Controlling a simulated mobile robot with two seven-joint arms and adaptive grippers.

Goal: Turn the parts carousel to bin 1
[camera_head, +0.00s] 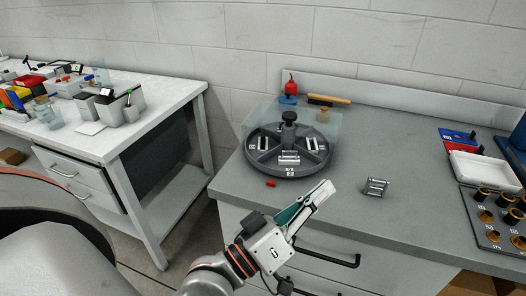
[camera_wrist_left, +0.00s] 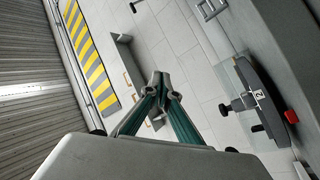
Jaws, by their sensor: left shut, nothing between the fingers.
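The parts carousel (camera_head: 262,165) is a round dark grey tray with wedge-shaped bins on the grey bench. A black knob (camera_head: 289,117) stands at its centre. Small metal parts (camera_head: 289,155) lie in some bins. A label on its front rim seems to read 2. The carousel (camera_wrist_left: 262,85) also shows at the right of the left wrist view, with a 2 on its rim. My left gripper (camera_head: 322,192) is shut and empty, in front of the bench and to the right of the carousel, apart from it. Its fingertips (camera_wrist_left: 161,84) meet in the left wrist view. My right gripper is out of view.
A clear panel (camera_head: 330,128) stands behind the carousel. A small red piece (camera_head: 271,184) lies at its front left, and a metal part (camera_head: 376,187) lies to its right. A white tray (camera_head: 484,171) and a dark holder plate (camera_head: 490,238) are at the far right.

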